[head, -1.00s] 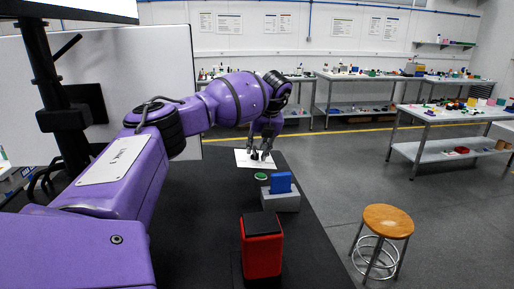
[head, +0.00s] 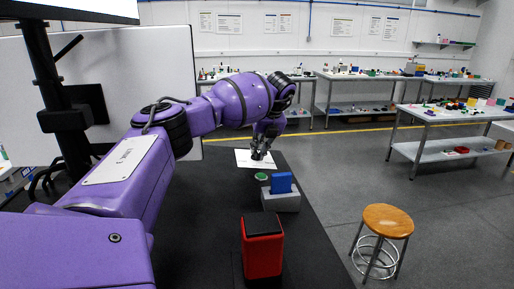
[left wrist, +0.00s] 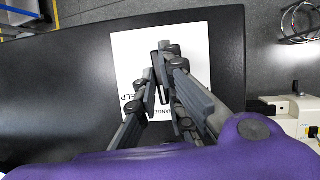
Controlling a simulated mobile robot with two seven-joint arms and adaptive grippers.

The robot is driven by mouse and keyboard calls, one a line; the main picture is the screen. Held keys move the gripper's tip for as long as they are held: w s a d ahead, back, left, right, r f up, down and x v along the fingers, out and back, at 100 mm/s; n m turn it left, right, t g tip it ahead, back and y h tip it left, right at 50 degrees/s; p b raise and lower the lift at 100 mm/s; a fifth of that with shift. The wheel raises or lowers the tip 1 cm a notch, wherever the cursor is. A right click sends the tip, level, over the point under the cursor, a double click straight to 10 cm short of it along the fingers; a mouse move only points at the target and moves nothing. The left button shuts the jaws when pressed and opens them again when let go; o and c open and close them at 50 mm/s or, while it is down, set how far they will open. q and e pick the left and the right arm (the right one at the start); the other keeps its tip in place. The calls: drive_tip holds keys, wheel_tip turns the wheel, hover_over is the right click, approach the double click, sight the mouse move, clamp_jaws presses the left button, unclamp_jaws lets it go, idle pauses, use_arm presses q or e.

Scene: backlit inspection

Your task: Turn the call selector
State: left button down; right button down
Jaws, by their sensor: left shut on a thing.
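A white sheet or panel (head: 243,158) lies on the far end of the black table; in the left wrist view it shows as a white panel (left wrist: 130,50) with partly covered print reading "...ELP" and "...ANGE". A dark, bar-shaped selector (left wrist: 161,84) stands on it between my fingers. My left gripper (head: 258,154) reaches down over the panel, and its fingers (left wrist: 161,66) are shut on the selector from both sides. The fingers hide much of the selector and some of the print. My right gripper is not in view.
Nearer on the table (head: 200,215) are a green round button (head: 262,177), a grey block (head: 284,203) holding a blue card (head: 281,182), and a red box (head: 262,255) with a black top. A wooden stool (head: 388,220) stands right of the table. A whiteboard is at left.

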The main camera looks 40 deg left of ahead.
use_arm(q)
drive_tip(key=shift+d+r+n, duration=0.1)
drive_tip(key=shift+n, duration=0.7)
drive_tip(key=shift+w+n+g+y, duration=0.15)
drive_tip(key=shift+n+g+y, duration=0.25)
drive_tip(key=shift+n, duration=0.5)
drive_tip(key=shift+n+g, duration=0.5)
drive_tip(key=shift+n, duration=0.5)
drive_tip(key=n, duration=0.1)
drive_tip(key=n+g+b, duration=0.1)
drive_tip(key=shift+w+f+n, duration=0.1)
drive_tip(key=shift+f+n, duration=0.2)
drive_tip(key=shift+n+g+b, duration=0.4)
drive_tip(key=shift+n+b, duration=0.25)
drive_tip(key=shift+n, duration=0.25)
drive_tip(key=shift+r+n+b, duration=0.2)
drive_tip(key=shift+n+b, duration=0.25)
drive_tip(key=shift+n, duration=0.25)
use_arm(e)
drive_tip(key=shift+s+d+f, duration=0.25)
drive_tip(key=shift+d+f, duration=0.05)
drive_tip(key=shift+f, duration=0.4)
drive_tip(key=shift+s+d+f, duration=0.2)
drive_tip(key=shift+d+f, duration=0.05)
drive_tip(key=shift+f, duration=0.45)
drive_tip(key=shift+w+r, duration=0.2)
